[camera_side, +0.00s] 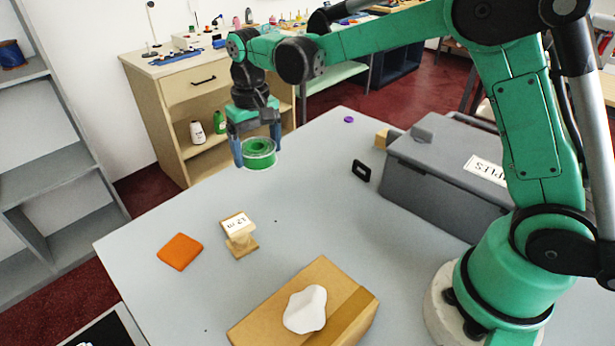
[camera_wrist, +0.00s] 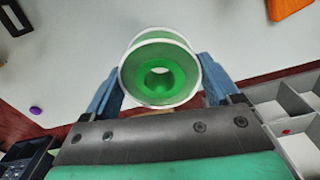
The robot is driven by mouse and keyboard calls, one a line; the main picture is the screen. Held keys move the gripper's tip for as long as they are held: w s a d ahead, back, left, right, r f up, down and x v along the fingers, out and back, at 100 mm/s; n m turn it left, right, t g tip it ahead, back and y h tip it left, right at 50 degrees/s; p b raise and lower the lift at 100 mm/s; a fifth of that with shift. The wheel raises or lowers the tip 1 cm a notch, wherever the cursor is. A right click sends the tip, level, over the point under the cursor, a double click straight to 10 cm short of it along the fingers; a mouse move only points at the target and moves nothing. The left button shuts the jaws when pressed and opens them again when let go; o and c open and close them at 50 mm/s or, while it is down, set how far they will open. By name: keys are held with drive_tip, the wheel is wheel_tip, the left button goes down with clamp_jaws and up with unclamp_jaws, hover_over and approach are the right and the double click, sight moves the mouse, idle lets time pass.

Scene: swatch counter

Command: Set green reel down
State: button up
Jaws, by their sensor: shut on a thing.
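The green reel (camera_side: 258,153) has pale rims and an open centre. My gripper (camera_side: 257,150) is shut on it and holds it above the far left part of the grey table (camera_side: 330,200). In the wrist view the reel (camera_wrist: 160,72) sits between the two blue fingers of my gripper (camera_wrist: 160,88), with its round end facing the camera. The reel appears clear of the table top in the side view.
An orange square (camera_side: 180,251) and a small wooden stand with a card (camera_side: 239,235) lie at the left. A cardboard box (camera_side: 260,322) with a white lump (camera_side: 305,309) is in front. A grey case (camera_side: 430,165), black frame (camera_side: 361,171) and purple disc (camera_side: 349,120) are right or behind. The middle is clear.

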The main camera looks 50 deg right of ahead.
sight(264, 198)
wheel_tip(264, 198, down, 9)
drive_tip(key=shift+r, duration=0.1)
idle(0.4)
drive_tip(key=o, duration=1.2)
wheel_tip(264, 198, up, 12)
drive_tip(key=s+d+t, duration=0.1)
drive_tip(key=s+t, duration=0.1)
drive_tip(key=s, duration=0.2)
drive_tip(key=s+d+n+t, duration=0.1)
drive_tip(key=s+t, duration=0.1)
drive_tip(key=s, duration=0.3)
drive_tip(key=s+d+r+t, duration=0.1)
drive_tip(key=s+t, duration=0.2)
drive_tip(key=s, duration=0.2)
drive_tip(key=shift+d+r+n, duration=0.1)
drive_tip(key=shift+d+n, duration=0.15)
drive_tip(key=shift+n, duration=0.15)
